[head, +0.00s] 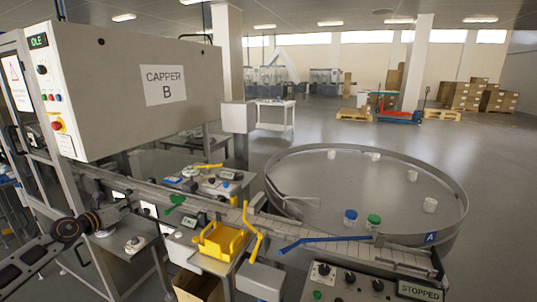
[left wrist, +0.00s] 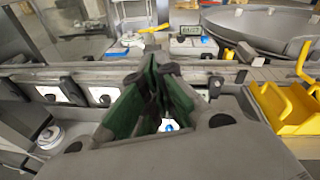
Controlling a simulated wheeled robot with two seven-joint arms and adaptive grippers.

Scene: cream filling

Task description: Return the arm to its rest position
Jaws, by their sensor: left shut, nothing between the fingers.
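My left arm comes in from the lower left in the head view. Its gripper (head: 174,204) with green fingers is over the near side of the conveyor (head: 140,192), below the capper. In the left wrist view the green fingers of the left gripper (left wrist: 150,62) meet at their tips, with nothing held. The conveyor runs behind them there. My right arm and gripper are in neither view.
The capper cabinet (head: 140,90) stands close at left. A yellow bin (head: 220,242) and yellow lever (head: 252,232) are right of the gripper. A round turntable (head: 320,185) carries several white jars, a blue-lidded jar (head: 351,216) and a green-lidded jar (head: 374,221). The panel (head: 420,291) reads STOPPED.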

